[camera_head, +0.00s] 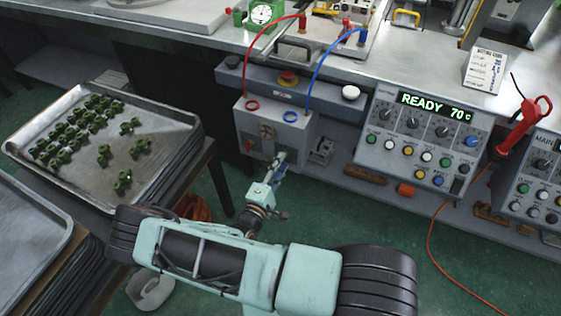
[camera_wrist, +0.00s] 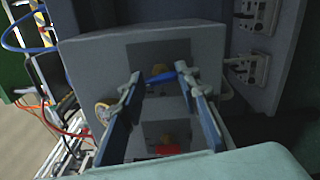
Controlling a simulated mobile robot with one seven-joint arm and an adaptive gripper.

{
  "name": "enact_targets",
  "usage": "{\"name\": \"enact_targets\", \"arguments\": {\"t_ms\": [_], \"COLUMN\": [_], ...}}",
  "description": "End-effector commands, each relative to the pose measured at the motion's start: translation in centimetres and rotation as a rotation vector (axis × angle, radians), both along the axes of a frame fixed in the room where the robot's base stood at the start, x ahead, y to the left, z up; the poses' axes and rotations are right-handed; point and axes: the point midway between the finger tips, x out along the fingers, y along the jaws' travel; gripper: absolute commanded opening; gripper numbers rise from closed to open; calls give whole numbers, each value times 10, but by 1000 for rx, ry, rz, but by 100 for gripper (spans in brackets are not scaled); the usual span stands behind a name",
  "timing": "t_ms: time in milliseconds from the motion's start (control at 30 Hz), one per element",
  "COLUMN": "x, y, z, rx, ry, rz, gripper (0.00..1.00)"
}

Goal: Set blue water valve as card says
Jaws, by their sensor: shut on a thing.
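The blue water valve's handle (camera_wrist: 163,77) shows in the wrist view between my fingertips, lying roughly level in front of a brass-coloured fitting on a grey box. My gripper (camera_wrist: 160,82) is shut on this handle, with its fingers on either side. In the head view my gripper (camera_head: 277,160) reaches the front of the grey box (camera_head: 250,122) and hides the blue valve there. The white setting card (camera_head: 484,70) stands on the bench at the right; its writing is too small to read.
A red handle (camera_wrist: 168,148) shows below the blue one in the wrist view. Red (camera_head: 272,52) and blue (camera_head: 322,75) hoses run to the box top. A control panel (camera_head: 412,140) reading "READY 70" stands to the right. A tray (camera_head: 60,185) of green parts stands left.

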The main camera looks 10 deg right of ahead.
Motion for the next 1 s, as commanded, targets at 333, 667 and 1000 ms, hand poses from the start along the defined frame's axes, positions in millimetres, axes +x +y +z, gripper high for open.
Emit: {"name": "enact_targets", "arguments": {"t_ms": [333, 667, 1000], "x": [-1, -1, -1], "y": [-1, -1, -1], "z": [0, -1, -1], "rx": [124, 149, 149], "ry": [-90, -109, -108], "rz": [-2, -2, -2], "gripper": [6, 6, 39]}}
